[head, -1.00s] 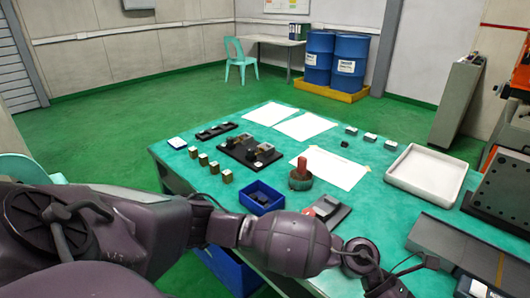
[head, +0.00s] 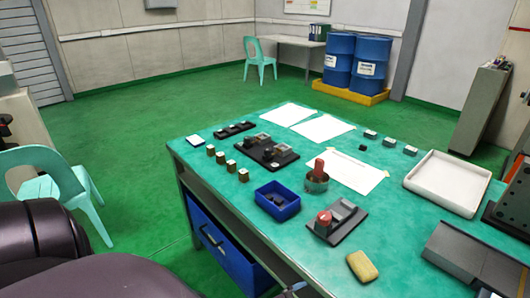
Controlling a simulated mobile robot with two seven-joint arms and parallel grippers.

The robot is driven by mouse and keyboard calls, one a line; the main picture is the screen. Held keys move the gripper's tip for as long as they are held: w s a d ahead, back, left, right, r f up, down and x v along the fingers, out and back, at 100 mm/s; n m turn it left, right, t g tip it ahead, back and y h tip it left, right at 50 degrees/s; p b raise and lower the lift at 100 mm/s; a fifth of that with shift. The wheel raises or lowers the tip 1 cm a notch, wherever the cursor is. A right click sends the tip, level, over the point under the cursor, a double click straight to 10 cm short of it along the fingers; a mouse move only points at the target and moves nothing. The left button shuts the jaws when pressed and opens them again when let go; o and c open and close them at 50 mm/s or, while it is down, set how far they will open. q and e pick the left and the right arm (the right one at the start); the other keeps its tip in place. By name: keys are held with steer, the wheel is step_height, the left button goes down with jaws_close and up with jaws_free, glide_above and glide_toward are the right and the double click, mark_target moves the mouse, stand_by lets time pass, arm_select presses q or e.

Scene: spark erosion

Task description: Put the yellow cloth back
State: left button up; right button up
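The yellow cloth (head: 362,266), a small tan-yellow pad with rounded corners, lies flat on the green table top (head: 405,240) near the front edge. It is in front of a black plate with a red knob and a grey block (head: 337,222), apart from it. Nothing is touching the cloth from above. Neither of my grippers is in view. Only dark links of my own arm show at the bottom left, and a small grey piece at the bottom edge that I cannot make out.
A blue bin (head: 277,201) and a round pot with a red handle (head: 317,178) stand behind the cloth. A white tray (head: 448,182) and a dark grey slab (head: 470,257) are to the right. A green chair (head: 56,184) stands at the left. The table around the cloth is clear.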

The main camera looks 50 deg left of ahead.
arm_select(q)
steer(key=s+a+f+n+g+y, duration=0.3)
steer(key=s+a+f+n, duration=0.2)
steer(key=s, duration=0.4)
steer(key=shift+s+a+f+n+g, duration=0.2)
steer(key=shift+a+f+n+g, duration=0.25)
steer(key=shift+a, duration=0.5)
